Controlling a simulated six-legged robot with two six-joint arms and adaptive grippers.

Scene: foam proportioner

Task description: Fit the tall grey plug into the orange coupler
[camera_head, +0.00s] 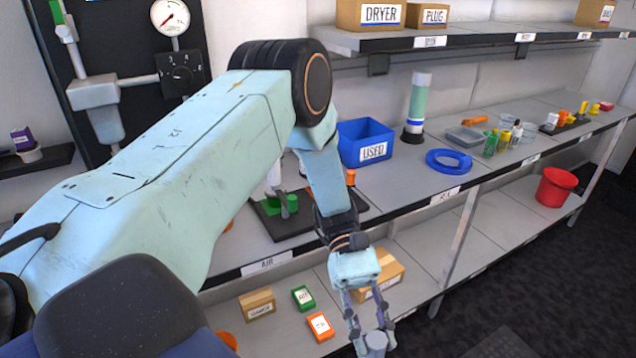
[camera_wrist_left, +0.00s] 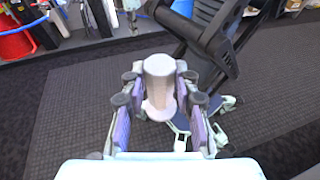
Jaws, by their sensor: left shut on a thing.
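My left gripper (camera_head: 371,330) hangs in front of the shelf's front edge, low in the head view. It is shut on the tall grey plug (camera_head: 376,342). An orange piece (camera_head: 350,177) sits on a dark board (camera_head: 310,221) on the shelf, above and behind the gripper. It may be the orange coupler, but my left arm hides part of the board. My right gripper does not show.
A blue bin marked USED (camera_head: 365,143) and a blue hose coil (camera_head: 448,161) are on the shelf. Below are cartons (camera_head: 257,304), a green box (camera_head: 303,298) and an orange box (camera_head: 320,326). A red bucket (camera_head: 556,187) stands right. Dark floor is open in front.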

